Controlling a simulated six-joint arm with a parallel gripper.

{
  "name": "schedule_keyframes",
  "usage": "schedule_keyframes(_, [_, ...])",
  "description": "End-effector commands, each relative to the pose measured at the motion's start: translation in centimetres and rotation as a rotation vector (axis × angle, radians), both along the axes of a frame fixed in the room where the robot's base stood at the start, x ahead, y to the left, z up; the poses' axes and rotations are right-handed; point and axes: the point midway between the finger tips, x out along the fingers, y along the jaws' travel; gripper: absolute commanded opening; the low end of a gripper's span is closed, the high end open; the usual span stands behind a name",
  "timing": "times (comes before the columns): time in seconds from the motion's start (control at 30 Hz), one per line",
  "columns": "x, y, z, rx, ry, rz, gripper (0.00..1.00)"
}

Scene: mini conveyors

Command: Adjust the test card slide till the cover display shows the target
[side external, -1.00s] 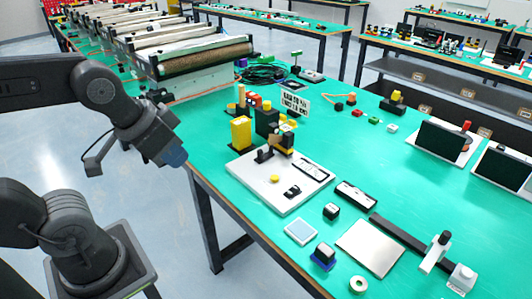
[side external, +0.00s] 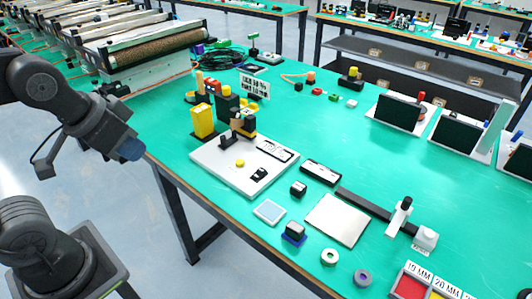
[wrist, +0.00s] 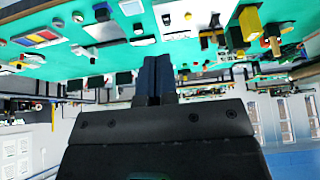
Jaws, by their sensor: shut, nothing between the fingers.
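My gripper (side external: 130,150) hangs off the left edge of the green table, empty and well apart from everything on it. In the wrist view its dark blue fingers (wrist: 155,78) are pressed together. A long black rail (side external: 365,208) lies on the table, with a white and black upright piece (side external: 399,215) on it near its right end. A white base plate (side external: 222,163) carries a black and yellow fixture (side external: 243,124), a yellow button and a small black part. I cannot tell which piece is the test card slide or the cover display; no target reading is legible.
A silver plate (side external: 338,220), a pale blue-grey pad (side external: 269,211), small dark blocks (side external: 294,232) and rings (side external: 330,257) lie near the front edge. A yellow block (side external: 203,121) stands behind the base plate. Dark screens (side external: 398,111) stand at right. The table centre is clear.

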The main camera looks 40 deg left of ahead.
Motion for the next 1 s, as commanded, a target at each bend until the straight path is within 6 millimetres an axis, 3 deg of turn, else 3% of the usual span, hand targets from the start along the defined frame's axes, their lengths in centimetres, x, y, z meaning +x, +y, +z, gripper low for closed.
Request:
schedule_keyframes(0.57, [0.0,0.0,0.0,0.0,0.0,0.0,0.0])
schedule_keyframes(0.67, [0.1,0.0,0.1,-0.004,0.002,0.01,0.09])
schedule_keyframes(0.83, [2.7,0.6,1.4,-0.077,0.038,0.176,0.25])
schedule_keyframes(1.0, [8.5,2.2,3.2,-0.224,0.104,0.548,0.41])
